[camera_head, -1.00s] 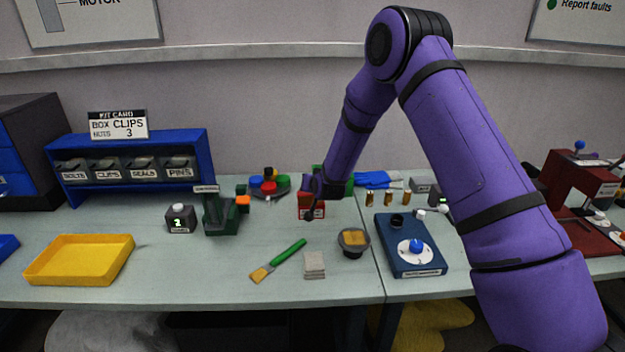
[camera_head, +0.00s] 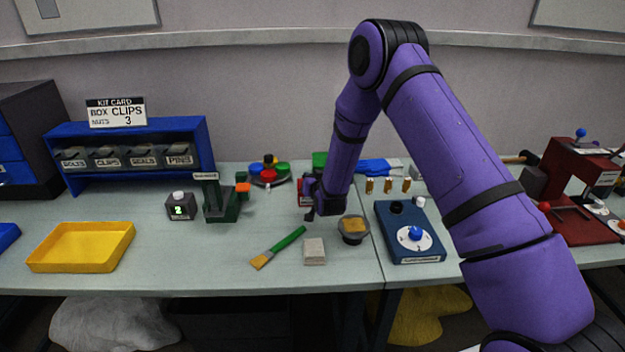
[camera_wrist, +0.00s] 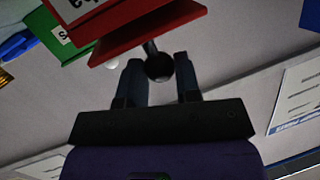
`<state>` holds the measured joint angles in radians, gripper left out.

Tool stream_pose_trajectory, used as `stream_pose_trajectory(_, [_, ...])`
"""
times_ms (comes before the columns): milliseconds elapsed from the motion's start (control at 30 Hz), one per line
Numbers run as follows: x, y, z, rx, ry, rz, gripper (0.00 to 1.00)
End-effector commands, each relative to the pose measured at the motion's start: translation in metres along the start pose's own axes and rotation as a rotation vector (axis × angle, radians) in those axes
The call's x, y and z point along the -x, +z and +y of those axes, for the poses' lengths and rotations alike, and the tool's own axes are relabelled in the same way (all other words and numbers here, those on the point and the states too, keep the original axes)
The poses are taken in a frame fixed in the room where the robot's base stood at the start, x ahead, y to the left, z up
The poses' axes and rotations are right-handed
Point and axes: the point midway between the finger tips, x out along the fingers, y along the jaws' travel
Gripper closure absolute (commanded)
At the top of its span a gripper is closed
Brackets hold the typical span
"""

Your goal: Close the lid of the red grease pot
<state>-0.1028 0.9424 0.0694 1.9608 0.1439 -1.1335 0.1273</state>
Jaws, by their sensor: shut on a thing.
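The red grease pot (camera_head: 302,193) stands toward the back of the bench and is largely hidden behind my gripper (camera_head: 312,214) in the head view. In the wrist view, the red pot (camera_wrist: 100,18) shows at the top, with its flat red lid (camera_wrist: 150,34) at its near edge. A round black knob (camera_wrist: 158,68) on a short stem sticks out from the lid. My gripper (camera_wrist: 160,74) has its two fingers on either side of the knob and is shut on it. I cannot tell the exact angle of the lid.
A green pot (camera_head: 319,160) stands just behind. A grey-rimmed cup (camera_head: 354,229), a green-handled brush (camera_head: 279,247) and a pale block (camera_head: 314,252) lie in front. A blue device (camera_head: 408,232) and brass pieces (camera_head: 388,186) are at right; a green stand (camera_head: 221,205) is at left.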

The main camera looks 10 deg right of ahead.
Motion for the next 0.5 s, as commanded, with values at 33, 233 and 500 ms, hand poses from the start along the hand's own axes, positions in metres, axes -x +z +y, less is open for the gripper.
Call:
stream_pose_trajectory(33, [-0.0003, 0.0002, 0.0002, 0.000, 0.000, -0.001, 1.00])
stream_pose_trajectory(233, [-0.0003, 0.0000, 0.0002, 0.000, 0.000, -0.001, 0.44])
stream_pose_trajectory(500, [0.0010, -0.0001, 0.0000, 0.000, 0.000, -0.001, 0.44])
